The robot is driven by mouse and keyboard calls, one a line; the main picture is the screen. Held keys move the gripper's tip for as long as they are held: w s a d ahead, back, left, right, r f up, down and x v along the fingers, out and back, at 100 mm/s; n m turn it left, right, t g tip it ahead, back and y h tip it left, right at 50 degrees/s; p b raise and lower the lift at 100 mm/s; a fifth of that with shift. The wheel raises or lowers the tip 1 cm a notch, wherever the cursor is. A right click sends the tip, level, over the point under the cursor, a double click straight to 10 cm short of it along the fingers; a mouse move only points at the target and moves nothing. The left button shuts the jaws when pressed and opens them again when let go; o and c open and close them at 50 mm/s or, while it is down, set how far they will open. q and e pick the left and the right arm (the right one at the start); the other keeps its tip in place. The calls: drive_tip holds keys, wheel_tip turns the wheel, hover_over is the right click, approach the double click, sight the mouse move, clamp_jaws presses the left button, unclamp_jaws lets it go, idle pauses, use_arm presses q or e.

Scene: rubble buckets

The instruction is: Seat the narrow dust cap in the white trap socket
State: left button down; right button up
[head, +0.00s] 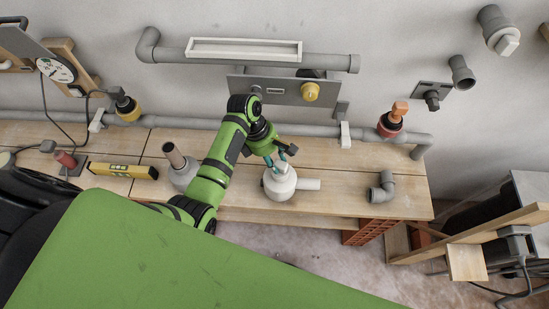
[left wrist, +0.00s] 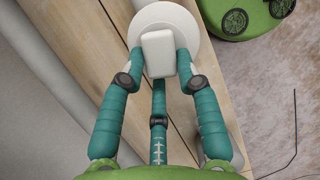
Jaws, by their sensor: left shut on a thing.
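The white trap (head: 279,188) stands on the wooden bench with its short side pipe pointing right. My left gripper (head: 281,158) reaches down over its top. In the left wrist view the teal fingers (left wrist: 160,66) are closed around the pale block-shaped grip of the dust cap (left wrist: 158,48). A white round rim (left wrist: 186,17) shows right behind the grip. The cap is at the trap's mouth, but I cannot tell whether it is fully in the socket or resting on it. The socket opening is hidden. My right gripper is not in view.
A grey trap (head: 184,170) with an upright brown pipe stands left of the white one. A grey elbow (head: 382,187) lies to the right, with bare bench between. A yellow level (head: 123,170) lies far left. Grey pipe (head: 290,128) runs along the wall behind.

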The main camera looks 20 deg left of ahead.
use_arm(q)
drive_tip(key=c, duration=0.8)
unclamp_jaws()
drive_tip(key=shift+v, duration=6)
